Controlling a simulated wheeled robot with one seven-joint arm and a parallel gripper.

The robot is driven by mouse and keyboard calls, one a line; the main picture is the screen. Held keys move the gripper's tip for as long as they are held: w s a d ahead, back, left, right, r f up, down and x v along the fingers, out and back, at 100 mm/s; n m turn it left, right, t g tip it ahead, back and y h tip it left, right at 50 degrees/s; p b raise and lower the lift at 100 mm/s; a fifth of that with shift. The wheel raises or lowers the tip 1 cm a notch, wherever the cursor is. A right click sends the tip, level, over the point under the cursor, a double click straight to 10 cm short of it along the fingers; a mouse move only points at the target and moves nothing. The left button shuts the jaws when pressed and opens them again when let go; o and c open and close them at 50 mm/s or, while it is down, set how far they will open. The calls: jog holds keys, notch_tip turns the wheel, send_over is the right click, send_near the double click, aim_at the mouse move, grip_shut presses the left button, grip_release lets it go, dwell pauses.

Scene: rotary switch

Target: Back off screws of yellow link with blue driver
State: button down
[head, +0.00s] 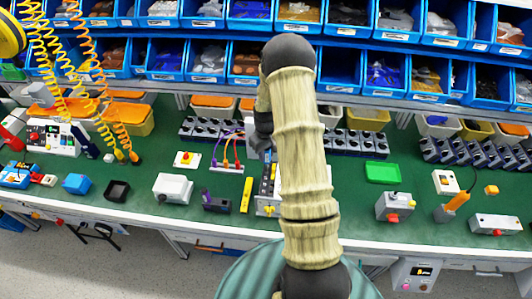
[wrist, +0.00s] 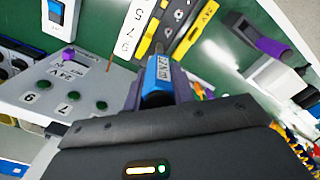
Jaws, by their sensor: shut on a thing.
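A loose yellow bar (head: 246,195) shows in the head view, left of the white board (head: 262,208). I cannot tell for certain which is the yellow link. My arm hides much of the board and my gripper in the head view.
The green bench (head: 150,210) holds a white box (head: 172,187), a dark and purple tool (head: 215,202) and a green tray (head: 382,172). Blue bins (head: 205,60) line the back. A panel (wrist: 60,90) with numbered green holes is at left in the wrist view.

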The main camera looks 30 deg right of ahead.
jog(key=m, duration=0.3)
jog(key=shift+b, duration=0.3)
jog(key=m, duration=0.5)
jog(key=shift+d, duration=0.1)
jog(key=m, duration=0.4)
jog(key=m+p, duration=0.1)
jog(key=m, duration=0.3)
jog(key=shift+s, duration=0.1)
jog(key=shift+d, duration=0.1)
